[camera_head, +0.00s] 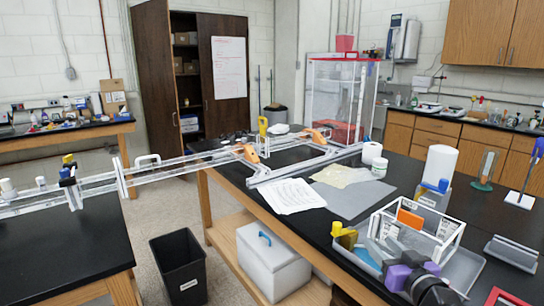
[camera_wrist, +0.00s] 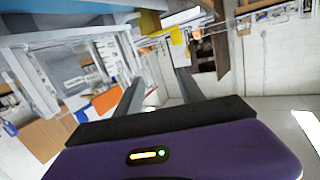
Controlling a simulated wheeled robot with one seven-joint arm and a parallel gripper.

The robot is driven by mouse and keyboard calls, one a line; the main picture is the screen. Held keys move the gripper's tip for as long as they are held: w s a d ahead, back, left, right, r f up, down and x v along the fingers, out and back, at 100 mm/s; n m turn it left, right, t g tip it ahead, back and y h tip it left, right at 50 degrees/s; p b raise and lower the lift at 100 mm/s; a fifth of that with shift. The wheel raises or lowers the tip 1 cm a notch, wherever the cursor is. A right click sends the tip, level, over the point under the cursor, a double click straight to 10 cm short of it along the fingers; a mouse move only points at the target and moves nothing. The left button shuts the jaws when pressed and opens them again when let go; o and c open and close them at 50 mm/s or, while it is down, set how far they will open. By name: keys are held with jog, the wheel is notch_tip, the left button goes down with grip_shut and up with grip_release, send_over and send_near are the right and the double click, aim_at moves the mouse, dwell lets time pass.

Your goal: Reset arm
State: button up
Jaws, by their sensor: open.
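My gripper (camera_wrist: 158,62) is open in the wrist view, its two grey fingers apart with nothing visible between them. Its purple body and black bar fill the lower part of that view. In the head view, my purple and black wrist is at the bottom right, over the blue-and-grey tray, and the fingertips cannot be made out. A small white extrusion frame (camera_head: 452,240) stands just beyond it, with an orange part (camera_head: 410,217) inside. The orange part also shows in the wrist view (camera_wrist: 105,100), left of the fingers. Whether the fingers touch anything cannot be told.
A long clear rail assembly (camera_head: 200,160) bridges the gap between two black benches. A paper roll (camera_head: 440,165) stands behind the frame. A grey mat (camera_head: 350,200) has bare room. A black bin (camera_head: 180,268) stands on the floor.

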jog(key=s+a+f+h, duration=0.1)
jog(key=s+a+f, duration=0.1)
jog(key=s, duration=1.5)
jog(key=s+a+f+g, duration=0.1)
jog(key=s+f, duration=0.3)
jog(key=s, duration=1.3)
jog(key=s+a+f+m+h, duration=0.1)
jog(key=s+a+f, duration=0.2)
jog(key=s, duration=1.5)
jog(key=shift+a+g+h, duration=0.3)
jog(key=shift+a, duration=0.15)
jog(key=shift+s+f, duration=0.1)
